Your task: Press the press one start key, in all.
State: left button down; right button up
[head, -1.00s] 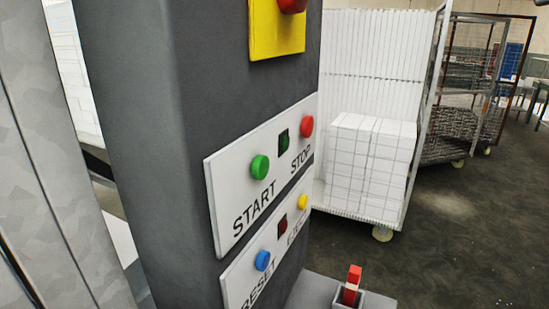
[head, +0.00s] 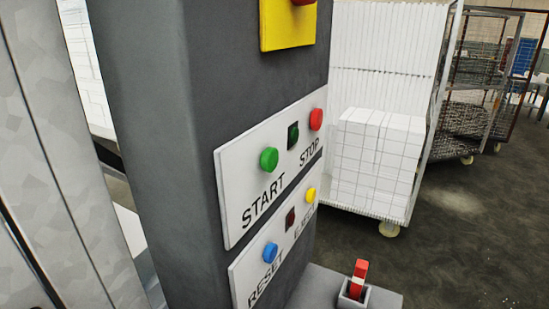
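The green start key (head: 269,159) sits on the upper white plate (head: 236,192) of a dark grey press column (head: 165,150), above the word START. It stands out from the plate and nothing touches it. A red stop key (head: 316,119) is up and to its right, with a dark green square lamp (head: 293,134) between them. On the lower plate are a blue reset key (head: 270,252), a dark red square lamp (head: 291,217) and a yellow key (head: 310,195) with a partly hidden label. Neither of my grippers is in view.
A yellow plate (head: 286,28) with a red button, cut off by the top edge, is above the keys. A small grey holder with a red and white piece (head: 359,280) is below right. A wire cart of white blocks (head: 378,155) stands behind. Dark floor is clear at right.

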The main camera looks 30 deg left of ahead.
aim_at(269, 160)
jog(key=k+l, duration=0.15)
jog(key=l, duration=0.2)
jog(key=k+l, duration=0.15)
jog(key=l, duration=0.2)
jog(key=k+l, duration=0.15)
jog(key=l, duration=0.2)
jog(key=k+l, duration=0.15)
jog(key=l, duration=0.15)
jog(key=k+l, duration=0.15)
jog(key=l, duration=0.2)
jog(key=u, duration=0.05)
